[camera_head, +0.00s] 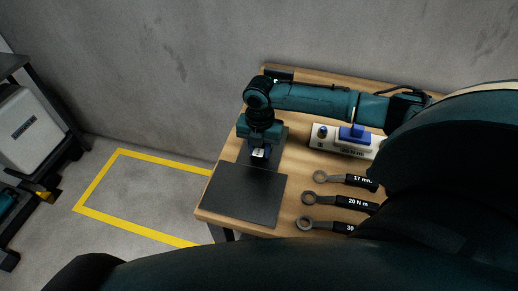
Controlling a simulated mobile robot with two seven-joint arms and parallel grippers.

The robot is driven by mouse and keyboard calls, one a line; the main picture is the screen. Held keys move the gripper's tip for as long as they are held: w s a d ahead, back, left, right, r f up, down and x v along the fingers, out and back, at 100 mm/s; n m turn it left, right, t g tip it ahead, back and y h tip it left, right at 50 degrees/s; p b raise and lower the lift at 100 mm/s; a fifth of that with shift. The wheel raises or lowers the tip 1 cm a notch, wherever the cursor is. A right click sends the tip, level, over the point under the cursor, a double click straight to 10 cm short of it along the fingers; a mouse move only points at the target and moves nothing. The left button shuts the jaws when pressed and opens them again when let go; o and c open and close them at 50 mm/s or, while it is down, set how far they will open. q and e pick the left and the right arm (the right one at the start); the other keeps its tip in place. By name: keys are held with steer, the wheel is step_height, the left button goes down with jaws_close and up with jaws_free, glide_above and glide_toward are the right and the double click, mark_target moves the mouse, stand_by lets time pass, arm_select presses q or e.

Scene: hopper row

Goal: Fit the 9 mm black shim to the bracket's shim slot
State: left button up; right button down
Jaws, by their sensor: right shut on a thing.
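My right gripper (259,156) points down over the back edge of a black mat on the wooden table. It is shut on a small labelled piece (259,153); its pale label shows between the fingers, but I cannot read it or tell whether it is the 9 mm black shim. I cannot make out the bracket or its shim slot. My left gripper is not in view.
The black mat (242,196) lies bare at the table's (297,177) front left. Several labelled wrenches (345,179) lie to its right. A pale block with blue parts (326,144) stands behind them. A yellow floor outline (119,151) lies left of the table.

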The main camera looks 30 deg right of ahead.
steer(key=shift+w+d, duration=0.55)
steer(key=shift+d, duration=0.1)
steer(key=shift+d, duration=0.1)
steer(key=shift+w+d, duration=0.1)
steer(key=shift+r, duration=0.1)
steer(key=shift+s+a, duration=0.3)
steer(key=shift+a, duration=0.15)
stand_by(1.4)
steer(key=shift+w+d, duration=0.15)
steer(key=shift+d, duration=0.1)
steer(key=shift+a, duration=0.1)
steer(key=shift+s+a+f, duration=0.2)
steer(key=shift+s+a, duration=0.2)
steer(key=shift+s+a, duration=0.1)
steer(key=shift+a, duration=0.05)
stand_by(1.6)
